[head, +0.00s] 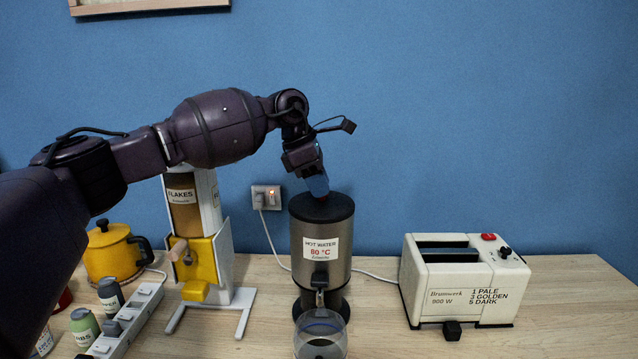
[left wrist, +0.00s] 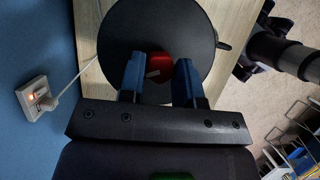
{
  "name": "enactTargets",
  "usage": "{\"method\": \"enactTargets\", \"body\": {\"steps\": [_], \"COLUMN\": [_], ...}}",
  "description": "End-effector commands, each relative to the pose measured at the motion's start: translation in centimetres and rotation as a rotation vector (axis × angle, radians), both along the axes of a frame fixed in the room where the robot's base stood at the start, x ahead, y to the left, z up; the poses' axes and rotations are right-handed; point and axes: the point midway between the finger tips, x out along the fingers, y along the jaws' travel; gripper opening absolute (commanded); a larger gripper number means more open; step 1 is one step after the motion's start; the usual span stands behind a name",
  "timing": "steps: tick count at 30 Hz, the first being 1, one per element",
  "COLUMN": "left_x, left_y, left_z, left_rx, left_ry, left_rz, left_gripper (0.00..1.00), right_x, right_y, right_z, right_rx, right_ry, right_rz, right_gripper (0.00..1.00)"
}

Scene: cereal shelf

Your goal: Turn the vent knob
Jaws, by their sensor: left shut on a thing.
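The vent knob (left wrist: 160,65) is a small red knob with a pale mark, on the black lid (left wrist: 178,18) of the hot water dispenser. My left gripper (head: 320,188) reaches down onto the lid from above. In the left wrist view its blue fingers (left wrist: 160,60) stand on either side of the knob, shut on it. My right gripper is in neither view.
A glass (head: 321,340) stands under the tap. A white toaster (head: 462,280) is at the right. A flakes dispenser (head: 222,250), a yellow kettle (head: 110,253), a power strip (head: 127,322) and jars are at the left. A wall socket (head: 266,197) is behind.

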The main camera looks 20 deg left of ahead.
Motion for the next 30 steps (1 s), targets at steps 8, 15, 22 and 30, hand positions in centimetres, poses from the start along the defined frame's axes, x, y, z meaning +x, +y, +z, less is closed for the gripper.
{"method": "enactTargets", "body": {"steps": [8, 15, 22, 30], "left_x": [0.21, 0.29, 0.32, 0.32], "left_y": [0.00, -0.01, 0.04, 0.05], "left_z": [-0.01, 0.06, 0.10, 0.12], "left_rx": [-0.001, -0.001, 0.000, 0.001], "left_ry": [-0.001, -0.002, -0.003, -0.004], "left_rz": [-0.236, -0.383, -0.461, -0.487], "left_gripper": [0.07, 0.07, 0.07, 0.07], "right_x": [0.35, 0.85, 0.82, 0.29], "right_y": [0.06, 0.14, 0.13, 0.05], "right_z": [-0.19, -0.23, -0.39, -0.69], "right_rx": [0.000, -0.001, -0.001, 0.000], "right_ry": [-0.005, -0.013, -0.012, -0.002], "right_rz": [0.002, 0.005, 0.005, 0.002], "right_gripper": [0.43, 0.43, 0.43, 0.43]}}
